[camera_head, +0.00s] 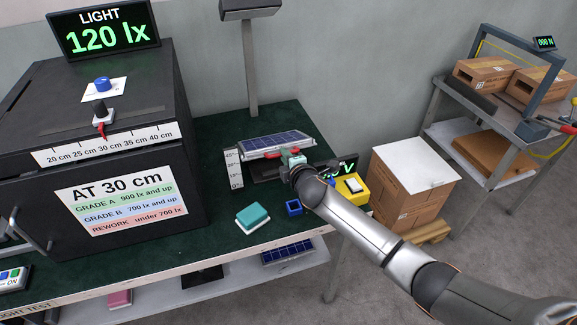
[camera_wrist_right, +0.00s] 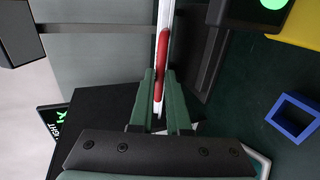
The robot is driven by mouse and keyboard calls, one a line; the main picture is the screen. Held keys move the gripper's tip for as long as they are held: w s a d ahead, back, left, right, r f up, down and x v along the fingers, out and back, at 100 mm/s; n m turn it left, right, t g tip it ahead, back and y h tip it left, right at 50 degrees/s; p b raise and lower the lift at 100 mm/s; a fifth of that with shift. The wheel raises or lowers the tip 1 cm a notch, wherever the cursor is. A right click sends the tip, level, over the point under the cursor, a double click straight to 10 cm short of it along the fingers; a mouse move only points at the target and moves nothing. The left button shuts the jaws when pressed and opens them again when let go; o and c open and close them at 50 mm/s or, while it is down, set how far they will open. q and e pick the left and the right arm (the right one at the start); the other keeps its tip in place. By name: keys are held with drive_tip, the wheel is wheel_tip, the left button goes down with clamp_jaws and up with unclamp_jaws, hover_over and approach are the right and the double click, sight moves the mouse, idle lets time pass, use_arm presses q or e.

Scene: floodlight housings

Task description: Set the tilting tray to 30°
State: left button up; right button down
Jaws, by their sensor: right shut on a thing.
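The tilting tray (camera_head: 270,153) stands on the dark green bench top with a blue solar panel (camera_head: 272,142) on it. An angle scale (camera_head: 233,168) stands at its left side; I cannot read the tray's exact angle on it. My right gripper (camera_head: 290,157) is at the tray's front edge. In the right wrist view, the green fingers (camera_wrist_right: 160,98) are closed on the tray's thin edge at its red grip (camera_wrist_right: 161,65). The fingers partly hide the grip. My left gripper is not in view.
A black test box (camera_head: 185,110) fills the left, with a display (camera_head: 105,30) reading 120 lx. A teal block (camera_head: 252,217), a blue square frame (camera_head: 294,207) and a yellow box (camera_head: 352,190) are near my right arm. A lamp post (camera_head: 250,75) rises behind the tray.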

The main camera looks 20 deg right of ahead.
drive_tip(key=shift+w+r+p, duration=0.3)
drive_tip(key=shift+w+r, duration=0.05)
drive_tip(key=shift+r, duration=0.25)
drive_tip(key=shift+w+r+p, duration=0.25)
drive_tip(key=shift+w+r, duration=0.1)
drive_tip(key=shift+r, duration=0.25)
drive_tip(key=c, duration=1.2)
unclamp_jaws()
drive_tip(key=shift+o, duration=0.2)
drive_tip(key=shift+s, duration=0.1)
drive_tip(key=p+v, duration=0.1)
drive_tip(key=v, duration=1.1)
drive_tip(key=shift+s, duration=0.2)
